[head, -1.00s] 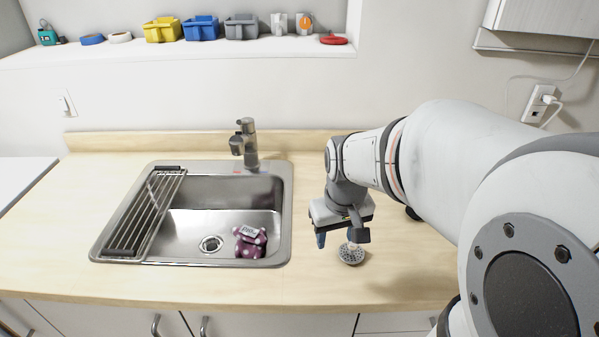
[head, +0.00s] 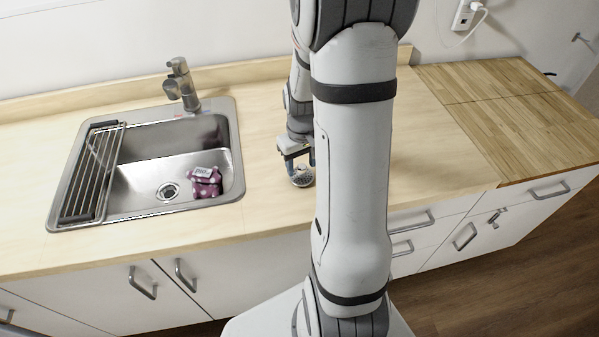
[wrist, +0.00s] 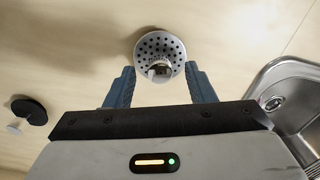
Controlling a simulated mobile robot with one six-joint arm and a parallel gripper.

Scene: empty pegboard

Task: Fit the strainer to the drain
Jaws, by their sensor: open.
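The strainer (wrist: 161,46), a round metal disc with holes and a small knob, lies on the wooden counter right of the sink. It also shows in the head view (head: 302,180). My gripper (wrist: 159,88) is open, with its two blue fingers apart on either side of the strainer's near edge. In the head view my gripper (head: 297,158) is just above and behind the strainer; I cannot tell whether it touches. The drain (head: 168,191) is an open round hole in the sink floor.
A purple polka-dotted object (head: 206,183) with a white label sits in the sink (head: 237,150) beside the drain. A roll-up rack (head: 92,172) covers the sink's left side. The faucet (head: 181,82) stands behind. A black disc with a pale stem (wrist: 28,110) lies on the counter.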

